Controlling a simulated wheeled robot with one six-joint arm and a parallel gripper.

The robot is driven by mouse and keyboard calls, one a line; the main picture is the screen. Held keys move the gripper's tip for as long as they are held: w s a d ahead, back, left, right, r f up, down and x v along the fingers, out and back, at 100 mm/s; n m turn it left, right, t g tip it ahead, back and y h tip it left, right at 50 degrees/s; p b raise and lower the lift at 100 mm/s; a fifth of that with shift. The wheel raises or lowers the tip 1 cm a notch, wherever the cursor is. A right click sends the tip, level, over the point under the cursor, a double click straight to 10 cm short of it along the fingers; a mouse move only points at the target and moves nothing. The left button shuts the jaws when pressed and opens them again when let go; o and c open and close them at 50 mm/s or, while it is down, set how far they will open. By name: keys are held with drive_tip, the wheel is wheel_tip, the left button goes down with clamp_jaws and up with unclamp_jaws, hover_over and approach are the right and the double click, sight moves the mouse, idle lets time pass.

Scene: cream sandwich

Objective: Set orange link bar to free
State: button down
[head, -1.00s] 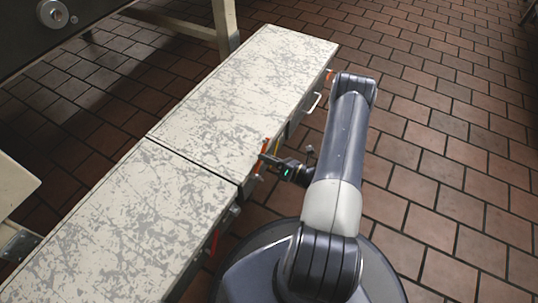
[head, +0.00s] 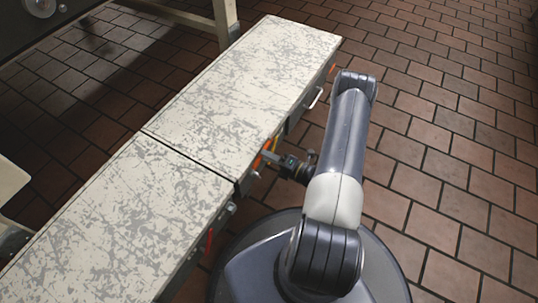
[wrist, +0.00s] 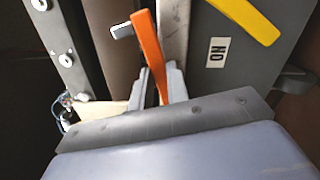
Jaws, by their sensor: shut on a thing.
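The orange link bar (wrist: 148,45) is a flat bar in the upper middle of the wrist view, running up and slightly left from between my fingers. My gripper (wrist: 160,88) is shut on its lower part, one finger on each side. In the head view the orange bar (head: 258,161) shows as a small strip at the bench's right side, partly covered by my gripper (head: 272,156). The bar's lower end is hidden.
A yellow bar (wrist: 245,20) crosses the panel at upper right in the wrist view. The scratched bench top (head: 230,90) is bare. A red part (head: 209,241) and a pale handle (head: 316,97) are on its side. Brick floor (head: 450,130) is open to the right.

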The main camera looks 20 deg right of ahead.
drive_tip(key=shift+s, duration=0.1)
drive_tip(key=c, duration=1.4)
unclamp_jaws()
drive_tip(key=shift+o, duration=0.2)
drive_tip(key=p+v, duration=0.3)
drive_tip(key=v, duration=0.7)
drive_tip(key=shift+s+d, duration=0.2)
drive_tip(key=shift+s, duration=0.1)
drive_tip(key=shift+w, duration=0.1)
drive_tip(key=b+x, duration=0.3)
drive_tip(key=x, duration=0.7)
drive_tip(key=shift+w+a, duration=0.2)
drive_tip(key=shift+w, duration=0.1)
drive_tip(key=shift+s+d, duration=0.1)
drive_tip(key=shift+s, duration=0.05)
